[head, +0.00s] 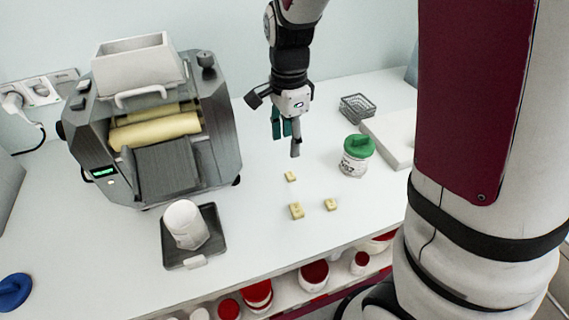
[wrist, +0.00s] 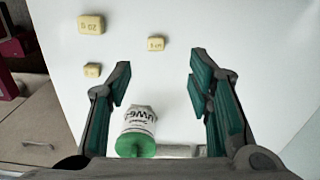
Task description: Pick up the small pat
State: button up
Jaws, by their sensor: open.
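Three yellow pats lie apart on the white worktop. The largest, marked 20 g in the wrist view (wrist: 91,24), is the front-left pat (head: 296,210) in the head view. Two smaller ones are a back pat (head: 290,176) and a front-right pat (head: 330,204). In the wrist view they are the right-hand pat (wrist: 156,43) and the lower-left pat (wrist: 91,70). Their marks are too small to read surely, and I cannot tell which is smaller. My gripper (head: 287,138) is open and empty, above the worktop behind the pats, its green-padded fingers pointing down.
A green-lidded jar (head: 357,155) stands right of the pats, with a wire basket (head: 356,108) and white slab (head: 391,138) behind. The roller machine (head: 152,125) and a dark tray (head: 207,250) holding a white cup (head: 185,224) are left. Worktop around the pats is clear.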

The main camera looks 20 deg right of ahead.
send_over(292, 178)
jog(key=f, duration=0.5)
jog(key=shift+w+a+f, duration=0.25)
jog(key=shift+a, duration=0.15)
jog(key=f, duration=0.4)
jog(key=shift+s+d+f+b, duration=0.1)
jog(key=shift+s+d+b, duration=0.2)
jog(key=shift+d, duration=0.1)
jog(key=shift+f, duration=0.45)
jog(key=c, duration=0.8)
